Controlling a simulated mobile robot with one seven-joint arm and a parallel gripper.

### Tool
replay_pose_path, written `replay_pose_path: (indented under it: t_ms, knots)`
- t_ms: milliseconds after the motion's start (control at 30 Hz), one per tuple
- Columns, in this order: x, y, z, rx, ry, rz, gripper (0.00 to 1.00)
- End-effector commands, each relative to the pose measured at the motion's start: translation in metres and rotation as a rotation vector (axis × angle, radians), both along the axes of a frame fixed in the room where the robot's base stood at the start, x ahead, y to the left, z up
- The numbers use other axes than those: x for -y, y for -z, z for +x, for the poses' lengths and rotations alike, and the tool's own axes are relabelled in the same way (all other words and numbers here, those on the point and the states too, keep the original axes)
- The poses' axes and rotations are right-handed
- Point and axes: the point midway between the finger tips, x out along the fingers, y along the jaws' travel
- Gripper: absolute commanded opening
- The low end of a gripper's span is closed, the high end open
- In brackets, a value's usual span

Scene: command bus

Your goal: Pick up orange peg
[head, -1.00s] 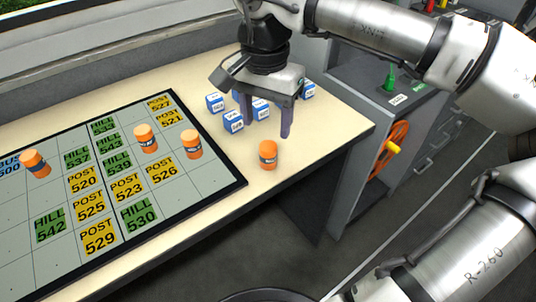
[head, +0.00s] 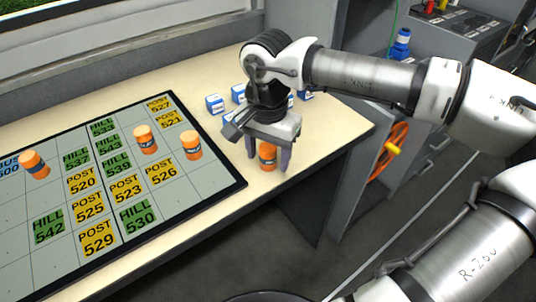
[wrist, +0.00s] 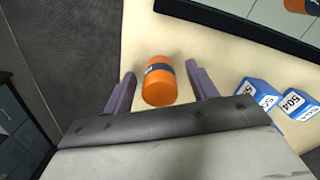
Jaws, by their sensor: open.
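An orange peg (head: 268,157) with a dark label band stands on the beige table near its front edge, right of the board. My gripper (head: 268,160) is open and lowered over this peg, with one finger on each side. In the wrist view the orange peg (wrist: 159,82) lies between the two purple-grey fingers (wrist: 162,90), with a gap on both sides. The peg's top is partly hidden by my gripper in the head view. Other orange pegs stand on the board: one at the left (head: 34,165), one in the middle (head: 145,140) and one at the right (head: 191,145).
A grey grid board (head: 160,205) with green and yellow labels covers the left of the table. Several blue-and-white blocks (head: 214,104) sit behind my gripper; two show right of it in the wrist view (wrist: 258,93). A grey cabinet with an orange wheel (head: 388,150) stands at the right.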

Motion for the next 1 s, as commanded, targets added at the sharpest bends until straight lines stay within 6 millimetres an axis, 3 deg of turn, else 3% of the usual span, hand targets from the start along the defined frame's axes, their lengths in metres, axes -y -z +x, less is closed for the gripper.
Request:
replay_pose_path:
  t_ms: [33,367,767,1000]
  knots:
    - [0.0,0.0,0.0,0.0,0.0,0.0,0.54]
    - [0.0,0.0,0.0,0.0,0.0,0.0,0.11]
    - [0.0,-0.008,0.0,0.0,0.001,0.0,0.09]
    - [0.0,-0.046,0.001,0.003,0.003,-0.001,0.09]
